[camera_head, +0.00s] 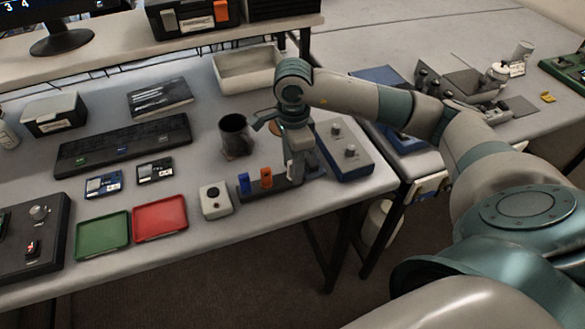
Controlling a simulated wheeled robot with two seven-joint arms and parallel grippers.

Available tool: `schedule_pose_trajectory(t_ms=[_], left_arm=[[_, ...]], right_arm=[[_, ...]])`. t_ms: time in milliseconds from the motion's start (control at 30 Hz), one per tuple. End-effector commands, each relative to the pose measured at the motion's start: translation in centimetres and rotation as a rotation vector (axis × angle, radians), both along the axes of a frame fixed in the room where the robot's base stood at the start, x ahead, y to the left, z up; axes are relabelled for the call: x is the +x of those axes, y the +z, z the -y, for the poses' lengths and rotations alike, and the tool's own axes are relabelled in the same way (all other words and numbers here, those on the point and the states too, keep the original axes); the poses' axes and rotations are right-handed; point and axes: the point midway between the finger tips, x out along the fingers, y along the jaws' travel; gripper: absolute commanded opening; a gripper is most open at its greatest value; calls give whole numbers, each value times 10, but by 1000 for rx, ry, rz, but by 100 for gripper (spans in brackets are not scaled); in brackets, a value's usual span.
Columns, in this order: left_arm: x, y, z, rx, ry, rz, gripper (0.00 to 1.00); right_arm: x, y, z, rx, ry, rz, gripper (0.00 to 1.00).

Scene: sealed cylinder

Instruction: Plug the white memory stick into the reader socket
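My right gripper (294,178) points down at the right end of a dark stick holder (256,191). A blue stick (244,182) and an orange stick (266,177) stand upright in that holder, to the left of the gripper. I cannot make out the white memory stick; the gripper covers the holder's right end. Whether the fingers are open or shut is too small to tell. A long black bar (104,150) with small coloured marks lies further left and may be the reader; its socket is not clear. My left gripper is not in view.
A white box with a round knob (215,200), red tray (160,217) and green tray (102,235) line the front edge. A dark mug (235,137) stands behind the holder. A blue-grey knob box (345,150) sits close right of the gripper.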

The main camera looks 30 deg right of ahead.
Motion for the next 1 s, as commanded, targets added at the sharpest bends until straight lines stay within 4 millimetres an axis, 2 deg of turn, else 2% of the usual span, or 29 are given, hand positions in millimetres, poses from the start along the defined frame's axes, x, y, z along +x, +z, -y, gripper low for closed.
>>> schedule_pose_trajectory(t_ms=[367, 400, 533, 567, 1000], left_arm=[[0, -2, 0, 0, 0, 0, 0], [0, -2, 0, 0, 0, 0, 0], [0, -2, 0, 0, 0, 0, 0], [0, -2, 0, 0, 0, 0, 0], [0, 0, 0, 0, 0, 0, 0]], right_arm=[[0, 0, 0, 0, 0, 0, 39], [0, 0, 0, 0, 0, 0, 34], [0, 0, 0, 0, 0, 0, 3], [0, 0, 0, 0, 0, 0, 0], [0, 6, 0, 1, 0, 0, 0]])
